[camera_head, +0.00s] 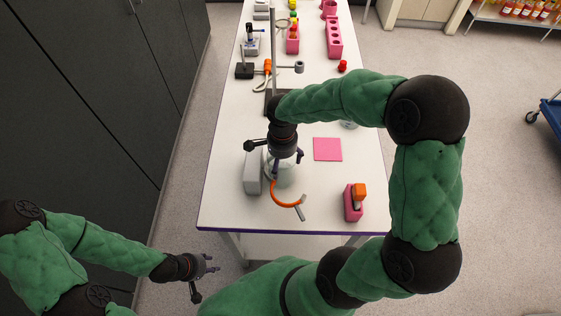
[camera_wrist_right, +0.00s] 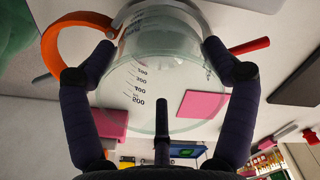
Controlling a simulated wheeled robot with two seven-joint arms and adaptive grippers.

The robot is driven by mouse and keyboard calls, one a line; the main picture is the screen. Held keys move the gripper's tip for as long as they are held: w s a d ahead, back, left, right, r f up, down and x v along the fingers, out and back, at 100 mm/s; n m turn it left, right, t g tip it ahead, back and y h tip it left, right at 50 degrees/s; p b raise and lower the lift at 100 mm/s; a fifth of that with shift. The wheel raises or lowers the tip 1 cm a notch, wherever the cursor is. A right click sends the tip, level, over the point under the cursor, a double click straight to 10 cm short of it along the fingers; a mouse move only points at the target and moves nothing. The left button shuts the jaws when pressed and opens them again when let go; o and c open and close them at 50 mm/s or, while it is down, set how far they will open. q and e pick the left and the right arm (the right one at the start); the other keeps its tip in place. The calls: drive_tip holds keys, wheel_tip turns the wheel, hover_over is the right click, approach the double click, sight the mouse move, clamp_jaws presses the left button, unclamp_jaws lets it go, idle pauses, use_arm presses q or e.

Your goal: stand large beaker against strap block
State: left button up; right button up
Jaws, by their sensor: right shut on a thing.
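The large clear beaker (camera_head: 286,174) is near the front left of the white table, partly hidden under my right gripper (camera_head: 283,160). In the right wrist view the beaker (camera_wrist_right: 150,75) shows its printed scale between the fingers of the right gripper (camera_wrist_right: 160,70), which is shut on it. A grey block (camera_head: 252,174), likely the strap block, is just left of the beaker. An orange curved strap (camera_head: 280,199) lies in front of the beaker; it also shows in the wrist view (camera_wrist_right: 50,48). I cannot tell whether beaker and block touch. My left gripper (camera_head: 211,264) is open and empty, off the table's front left.
A pink square mat (camera_head: 327,149) lies right of the beaker. A pink holder with an orange-topped item (camera_head: 352,205) stands at the front right. A stand (camera_head: 273,70), small devices and pink racks (camera_head: 334,38) fill the back.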

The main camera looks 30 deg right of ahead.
drive_tip(key=shift+w+a+f, duration=0.1)
drive_tip(key=shift+a+f, duration=0.05)
drive_tip(key=shift+f, duration=0.05)
drive_tip(key=shift+f, duration=0.1)
drive_tip(key=o, duration=1.2)
drive_tip(key=shift+o, duration=0.2)
drive_tip(key=shift+r, duration=0.45)
wheel_tip(320, 180, up, 11)
drive_tip(key=p, duration=0.2)
drive_tip(key=shift+r, duration=0.15)
